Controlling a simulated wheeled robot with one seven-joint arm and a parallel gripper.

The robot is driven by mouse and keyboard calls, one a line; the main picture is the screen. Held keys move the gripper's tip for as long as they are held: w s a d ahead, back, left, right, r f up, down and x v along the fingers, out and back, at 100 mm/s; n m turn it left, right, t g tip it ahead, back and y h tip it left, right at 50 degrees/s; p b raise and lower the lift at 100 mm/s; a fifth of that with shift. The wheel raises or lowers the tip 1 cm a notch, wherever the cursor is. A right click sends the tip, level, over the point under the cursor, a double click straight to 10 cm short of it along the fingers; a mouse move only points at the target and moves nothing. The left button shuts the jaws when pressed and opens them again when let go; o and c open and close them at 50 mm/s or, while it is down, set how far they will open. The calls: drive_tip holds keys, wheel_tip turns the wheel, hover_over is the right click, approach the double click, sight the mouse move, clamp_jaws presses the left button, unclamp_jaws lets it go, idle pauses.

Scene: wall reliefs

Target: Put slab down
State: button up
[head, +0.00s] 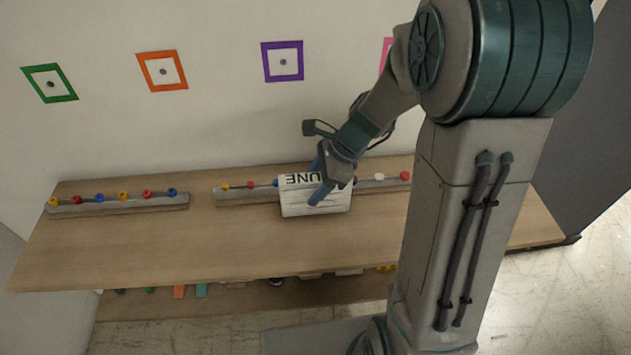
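The slab (300,206) is a white, streaked block with dark lettering along its top face, partly hidden by my gripper. The letters look upside down. It is over the middle of the wooden table, in front of the right-hand rail. My gripper (318,186) reaches down from the upper right. One blue finger lies across the slab's front, and the other is mostly hidden behind it. The gripper appears shut on the slab. I cannot tell whether the slab's underside touches the table (200,245).
A left rail (118,204) and a right rail (240,194) with coloured knobs lie along the table's back. Green (49,83), orange (162,71) and purple (282,62) frames hang on the wall. A lower shelf (225,303) holds small items. The table's front left is clear.

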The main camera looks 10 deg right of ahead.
drive_tip(key=v, duration=1.2)
drive_tip(key=shift+s+r+n, duration=0.25)
drive_tip(key=shift+s+n, duration=0.05)
drive_tip(key=shift+n, duration=0.1)
drive_tip(key=s+d+n+t+h, duration=0.1)
drive_tip(key=s+n+h, duration=0.2)
drive_tip(key=s+n, duration=0.3)
drive_tip(key=s+d+r+n+t+h, duration=0.1)
drive_tip(key=s+n+t+h, duration=0.1)
drive_tip(key=s+n, duration=0.5)
drive_tip(key=n+h, duration=0.1)
drive_tip(key=n, duration=0.3)
drive_tip(key=shift+s+n, duration=0.3)
drive_tip(key=shift+n, duration=0.1)
drive_tip(key=shift+r, duration=0.1)
drive_tip(key=c, duration=0.5)
drive_tip(key=shift+a, duration=0.2)
